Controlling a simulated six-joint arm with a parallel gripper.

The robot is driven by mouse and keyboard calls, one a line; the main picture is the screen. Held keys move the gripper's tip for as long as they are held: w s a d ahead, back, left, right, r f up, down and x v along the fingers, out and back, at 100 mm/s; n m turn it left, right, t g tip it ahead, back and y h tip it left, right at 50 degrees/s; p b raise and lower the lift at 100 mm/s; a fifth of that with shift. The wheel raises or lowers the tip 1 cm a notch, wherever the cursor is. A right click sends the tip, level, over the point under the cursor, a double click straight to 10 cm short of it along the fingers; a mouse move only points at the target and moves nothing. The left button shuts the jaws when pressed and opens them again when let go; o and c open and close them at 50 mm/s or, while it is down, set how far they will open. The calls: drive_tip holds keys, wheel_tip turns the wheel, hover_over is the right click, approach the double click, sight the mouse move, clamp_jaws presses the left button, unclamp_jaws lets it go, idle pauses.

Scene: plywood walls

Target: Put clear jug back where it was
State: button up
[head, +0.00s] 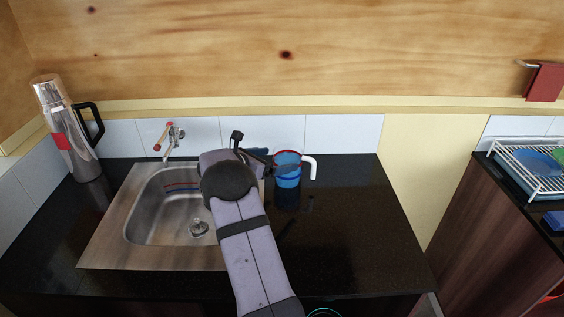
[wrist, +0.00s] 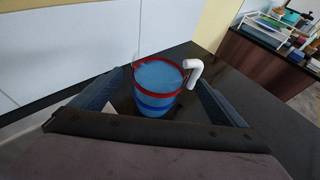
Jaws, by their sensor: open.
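The jug (head: 288,173) stands upright on the black counter, right of the sink and close to the back tiles. It looks clear blue, with a red rim, a darker blue band low down and a white handle on its right. It also shows in the wrist view (wrist: 157,88), ahead of and between my fingers. My gripper (head: 274,168) is open at the jug's left side; in the wrist view its fingers (wrist: 160,100) spread to either side of the jug. I cannot tell whether a finger touches it.
A steel sink (head: 140,225) with a tap (head: 175,135) lies to the left. A silver flask (head: 68,130) with a black handle stands at the far left. The black counter (head: 350,235) is clear on the right. A white dish rack (head: 520,175) sits on a separate cabinet across a gap.

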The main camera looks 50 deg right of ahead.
drive_tip(key=b+v, duration=0.2)
drive_tip(key=v, duration=0.6)
